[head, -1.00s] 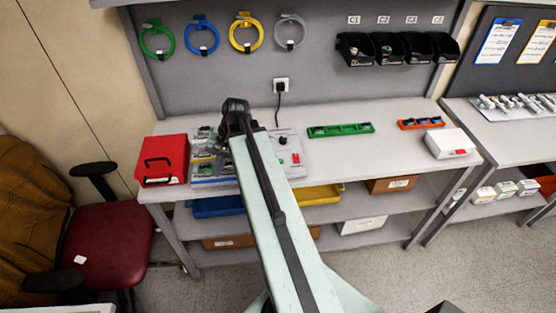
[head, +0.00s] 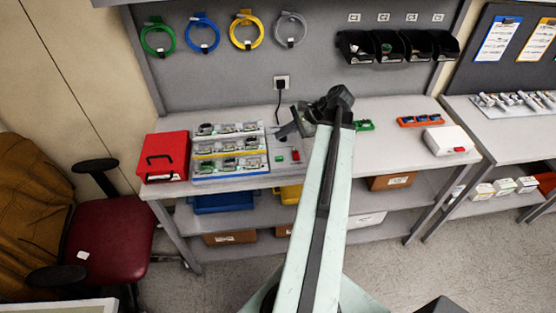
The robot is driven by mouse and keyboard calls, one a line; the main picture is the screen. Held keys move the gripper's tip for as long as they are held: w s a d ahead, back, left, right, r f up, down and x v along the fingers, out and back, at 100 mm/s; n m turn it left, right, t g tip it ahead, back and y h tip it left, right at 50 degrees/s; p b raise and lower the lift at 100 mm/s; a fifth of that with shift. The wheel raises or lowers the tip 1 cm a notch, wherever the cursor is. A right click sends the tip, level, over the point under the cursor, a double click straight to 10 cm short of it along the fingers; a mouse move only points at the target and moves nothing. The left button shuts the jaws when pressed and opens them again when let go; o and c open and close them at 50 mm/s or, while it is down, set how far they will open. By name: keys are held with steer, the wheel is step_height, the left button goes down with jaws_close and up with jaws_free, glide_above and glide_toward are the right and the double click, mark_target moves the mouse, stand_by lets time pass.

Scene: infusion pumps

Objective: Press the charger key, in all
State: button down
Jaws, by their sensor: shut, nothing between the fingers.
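A pale grey unit (head: 285,167) that looks like the charger stands on the bench, below the wall socket. A small green key (head: 279,159) and a red key (head: 295,156) show on its top. I cannot tell which is the charger key. My gripper (head: 281,133) is shut and empty, over the back part of this unit, pointing left. It seems apart from both keys. The gripper and wrist hide part of the unit's back. A rack (head: 230,159) with white, yellow and blue rows of small devices adjoins the unit on the left.
A red case (head: 165,154) stands at the bench's left end. Right of my arm are a partly hidden green tray (head: 364,125), an orange tray (head: 420,121) and a white box (head: 449,140). A black cord (head: 279,101) runs down from the socket (head: 281,82).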

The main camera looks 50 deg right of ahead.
mark_target(282, 158)
step_height(282, 158, down, 9)
steer(key=b, duration=0.8)
steer(key=shift+r, duration=0.15)
steer(key=shift+r, duration=0.1)
stand_by(1.1)
steer(key=shift+f+b, duration=0.4)
steer(key=shift+b, duration=0.05)
steer(key=shift+f+b, duration=0.4)
stand_by(0.5)
steer(key=shift+r, duration=0.1)
steer(key=shift+r+p, duration=0.75)
steer(key=shift+p, duration=0.1)
